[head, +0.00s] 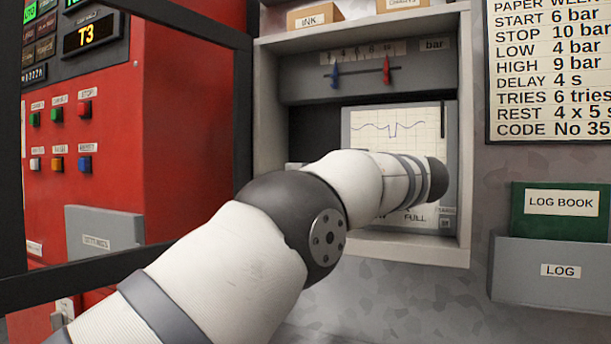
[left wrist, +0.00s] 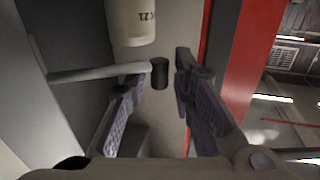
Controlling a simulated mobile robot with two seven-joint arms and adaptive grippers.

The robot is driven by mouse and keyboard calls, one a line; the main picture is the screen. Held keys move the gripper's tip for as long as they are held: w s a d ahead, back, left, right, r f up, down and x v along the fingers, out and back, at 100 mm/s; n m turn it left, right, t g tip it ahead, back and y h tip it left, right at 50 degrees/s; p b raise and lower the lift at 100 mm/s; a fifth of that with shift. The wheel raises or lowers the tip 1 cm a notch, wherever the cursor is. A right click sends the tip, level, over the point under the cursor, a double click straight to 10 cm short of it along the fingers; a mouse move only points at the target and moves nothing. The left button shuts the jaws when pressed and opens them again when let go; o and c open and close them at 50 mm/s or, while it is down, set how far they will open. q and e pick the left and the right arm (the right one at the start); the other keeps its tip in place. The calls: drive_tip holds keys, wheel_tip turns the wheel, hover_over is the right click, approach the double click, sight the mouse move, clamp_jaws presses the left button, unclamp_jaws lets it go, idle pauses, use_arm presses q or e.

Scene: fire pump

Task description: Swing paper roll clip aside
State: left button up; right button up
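The paper roll clip (left wrist: 100,73) looks like a grey bar in the left wrist view. It runs from the left to a dark cylindrical knob (left wrist: 160,74) at its right end. A pale paper roll (left wrist: 132,22) with partly legible print is above the bar. My left gripper (left wrist: 157,82) is open, with purple-padded fingers on either side of the knob. I cannot tell whether either finger touches it. In the head view my left arm reaches into the grey recorder cabinet (head: 365,246). The arm hides the gripper and clip there. My right gripper is not in view.
The cabinet holds a chart sheet (head: 393,128) and a scale with blue and red pointers (head: 386,70). Boxes, including an INK box (head: 314,17), stand on top. A red control panel (head: 110,140) is left; a log holder (head: 550,270) is right.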

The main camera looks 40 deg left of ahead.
use_arm(q)
drive_tip(key=d, duration=0.7)
drive_tip(key=shift+d, duration=0.25)
